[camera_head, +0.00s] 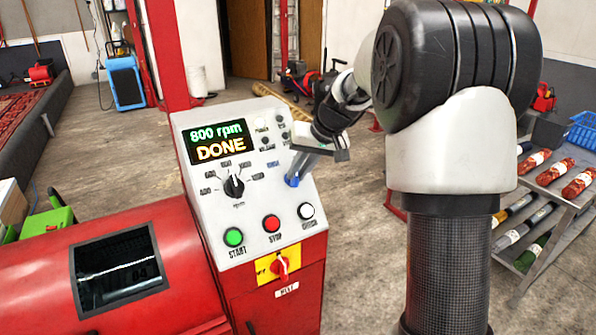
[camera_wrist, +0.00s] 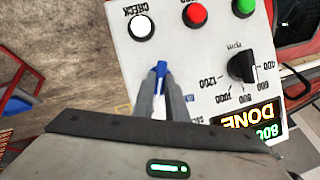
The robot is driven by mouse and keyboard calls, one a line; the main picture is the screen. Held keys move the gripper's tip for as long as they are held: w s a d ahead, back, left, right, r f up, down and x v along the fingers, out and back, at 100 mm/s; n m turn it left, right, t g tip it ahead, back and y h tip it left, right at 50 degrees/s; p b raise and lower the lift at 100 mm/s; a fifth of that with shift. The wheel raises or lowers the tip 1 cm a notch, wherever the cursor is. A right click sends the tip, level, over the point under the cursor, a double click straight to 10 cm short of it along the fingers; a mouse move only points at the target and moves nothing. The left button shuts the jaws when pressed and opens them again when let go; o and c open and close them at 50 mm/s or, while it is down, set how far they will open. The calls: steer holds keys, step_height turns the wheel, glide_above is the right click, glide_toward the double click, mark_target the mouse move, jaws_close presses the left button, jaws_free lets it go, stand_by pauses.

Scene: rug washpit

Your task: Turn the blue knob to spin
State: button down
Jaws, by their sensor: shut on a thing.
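The blue knob (camera_head: 292,181) is on the right side of the white sloped control panel (camera_head: 212,243). My gripper (camera_head: 300,168) reaches down to it from the upper right. In the wrist view, my gripper's two fingers (camera_wrist: 162,80) are closed on the blue knob (camera_wrist: 161,67), whose end shows between the tips. The labels around the blue knob are mostly hidden by my gripper. The panel's display (camera_head: 217,142) reads "800 rpm" and "DONE".
A black dial (camera_head: 234,186) sits left of the blue knob. Green (camera_head: 234,237), red (camera_head: 271,223) and white (camera_head: 306,211) buttons line the panel below. A red switch (camera_head: 281,267) is on the front. A bottle rack (camera_head: 560,214) stands at right.

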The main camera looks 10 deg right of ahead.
steer(key=shift+s+f+m, duration=0.15)
steer(key=shift+f+m, duration=0.2)
steer(key=shift+m, duration=0.15)
steer(key=shift+y, duration=0.3)
steer(key=c, duration=1.8)
jaws_free()
steer(key=shift+o, duration=0.2)
steer(key=shift+d+r, duration=0.15)
steer(key=shift+d+r, duration=0.15)
steer(key=shift+r, duration=0.15)
steer(key=p+v, duration=0.1)
steer(key=v, duration=1.5)
steer(key=shift+s+r, duration=0.25)
steer(key=shift+r, duration=0.1)
